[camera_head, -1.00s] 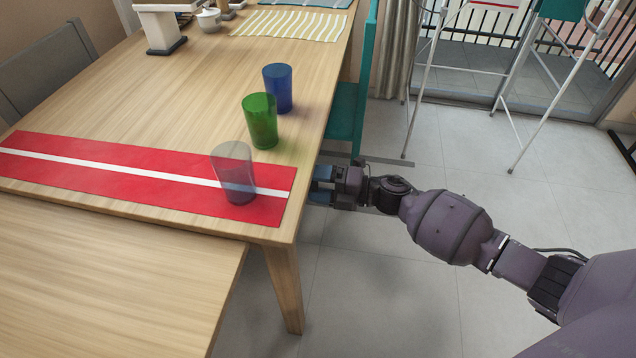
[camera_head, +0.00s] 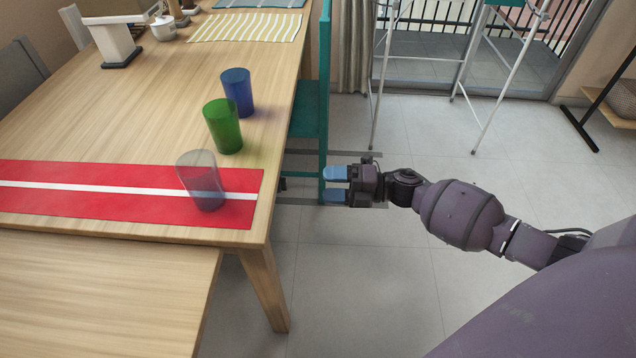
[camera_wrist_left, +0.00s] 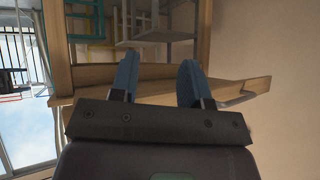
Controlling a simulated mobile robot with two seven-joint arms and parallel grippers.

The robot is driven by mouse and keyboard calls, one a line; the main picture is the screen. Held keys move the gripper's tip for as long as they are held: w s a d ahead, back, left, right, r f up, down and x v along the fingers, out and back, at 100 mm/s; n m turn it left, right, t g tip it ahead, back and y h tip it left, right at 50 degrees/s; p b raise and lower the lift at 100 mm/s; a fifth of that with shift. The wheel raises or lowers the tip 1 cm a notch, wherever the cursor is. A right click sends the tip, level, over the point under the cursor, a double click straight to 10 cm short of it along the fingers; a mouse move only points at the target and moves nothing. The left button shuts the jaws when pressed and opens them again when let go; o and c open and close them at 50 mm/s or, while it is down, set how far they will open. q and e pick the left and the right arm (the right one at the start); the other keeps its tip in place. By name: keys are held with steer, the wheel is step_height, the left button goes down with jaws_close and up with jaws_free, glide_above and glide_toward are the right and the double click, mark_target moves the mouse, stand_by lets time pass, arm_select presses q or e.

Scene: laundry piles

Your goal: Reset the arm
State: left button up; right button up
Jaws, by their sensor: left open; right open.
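My right gripper (camera_head: 336,184) is open and empty, off the right edge of the table at about the height of the red runner's end. Its arm comes in from the right. My left gripper (camera_wrist_left: 156,78) shows only in the left wrist view, with its two blue fingers apart and nothing between them. A clear glass (camera_head: 202,182) stands on the red runner (camera_head: 100,207) with a white stripe. A green glass (camera_head: 222,127) and a blue glass (camera_head: 238,92) stand behind it on the table.
The wooden table (camera_head: 140,115) has a bench (camera_head: 90,290) in front. A teal chair (camera_head: 309,110) stands close at its right side. A white drying rack (camera_head: 480,125) is at the back right.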

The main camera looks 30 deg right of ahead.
arm_select(q)
steer(key=shift+s+f, duration=0.1)
arm_select(e)
steer(key=shift+s+d, duration=0.15)
stand_by(0.3)
steer(key=s+a+f+m+h, duration=0.15)
steer(key=s+m+h, duration=0.55)
steer(key=s+m, duration=0.75)
steer(key=s+a+f+m+h, duration=0.1)
steer(key=s+f+m+h, duration=0.2)
steer(key=s+m+h, duration=0.85)
arm_select(q)
step_height(320, 180, up, 10)
steer(key=n+t+p, duration=0.1)
steer(key=p, duration=1.2)
steer(key=shift+a+p, duration=0.3)
arm_select(e)
steer(key=s+r+m+t+y, duration=0.1)
steer(key=s+r+m+y, duration=0.1)
steer(key=s+r, duration=0.4)
step_height(320, 180, up, 4)
steer(key=shift+d+f+y, duration=0.1)
steer(key=shift+d+y, duration=0.2)
steer(key=shift+y, duration=0.45)
